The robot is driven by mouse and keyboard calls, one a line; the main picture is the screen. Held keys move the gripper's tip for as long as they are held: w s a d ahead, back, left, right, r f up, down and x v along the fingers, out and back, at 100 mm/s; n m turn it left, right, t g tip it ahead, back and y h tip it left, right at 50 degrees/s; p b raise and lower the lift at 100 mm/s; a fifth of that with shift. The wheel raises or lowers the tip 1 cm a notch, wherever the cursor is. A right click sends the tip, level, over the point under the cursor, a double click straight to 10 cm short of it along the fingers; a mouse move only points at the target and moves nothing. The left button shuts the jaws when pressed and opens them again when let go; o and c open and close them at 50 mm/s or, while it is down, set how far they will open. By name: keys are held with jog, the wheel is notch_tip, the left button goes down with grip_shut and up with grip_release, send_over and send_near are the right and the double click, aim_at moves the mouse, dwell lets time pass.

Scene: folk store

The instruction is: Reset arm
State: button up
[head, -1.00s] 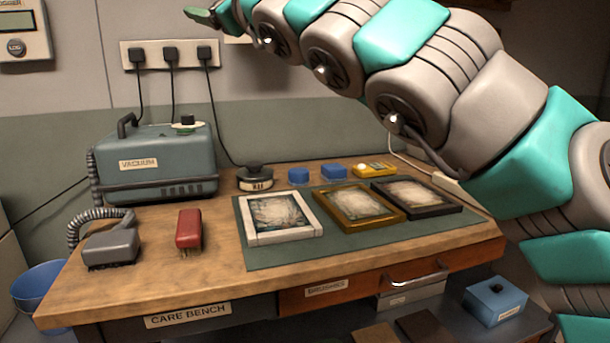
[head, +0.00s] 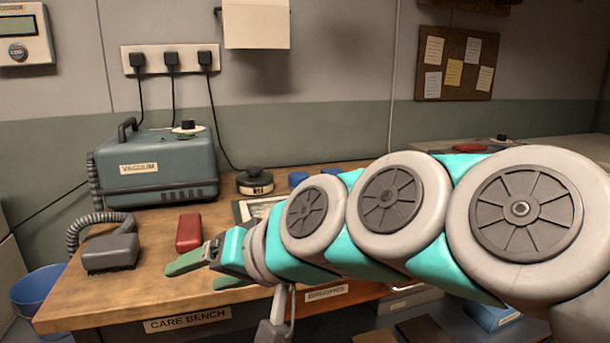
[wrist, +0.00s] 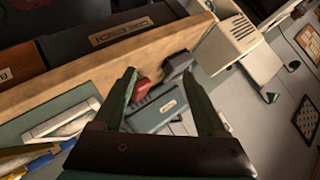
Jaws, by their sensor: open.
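My gripper (head: 200,273) is low at the front of the care bench (head: 140,290), in front of the red brush (head: 189,232). Its green fingers are apart with nothing between them. The wrist view shows the spread fingers of my gripper (wrist: 170,95), with the red brush (wrist: 141,89) and the vacuum (wrist: 156,108) beyond them. My arm stretches across the right half of the head view. It hides most of the framed pictures; only a white frame corner (head: 240,212) shows.
The vacuum (head: 158,168) stands at the back left, with its grey nozzle (head: 111,252) in front. A round black device (head: 255,181) sits behind the arm. A blue bin (head: 38,287) is on the floor at left. A cork board (head: 455,62) hangs on the wall.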

jog(key=s+d+f+m+g+h, duration=0.1)
jog(key=s+d+f+g+h, duration=0.15)
jog(key=d+f, duration=0.6)
jog(key=s+d+f+g+h, duration=0.1)
jog(key=s+d+f+h, duration=0.25)
jog(key=d+f, duration=0.45)
jog(key=s+d+f+m+g+h, duration=0.1)
jog(key=s+d+f+g+h, duration=0.2)
jog(key=s+d+f, duration=0.5)
jog(key=s+d+h, duration=0.1)
jog(key=s+d, duration=0.1)
jog(key=d, duration=0.1)
jog(key=shift+d+f+m+g, duration=0.25)
jog(key=shift+m+g, duration=0.1)
jog(key=shift+m, duration=0.05)
jog(key=shift+c, duration=0.4)
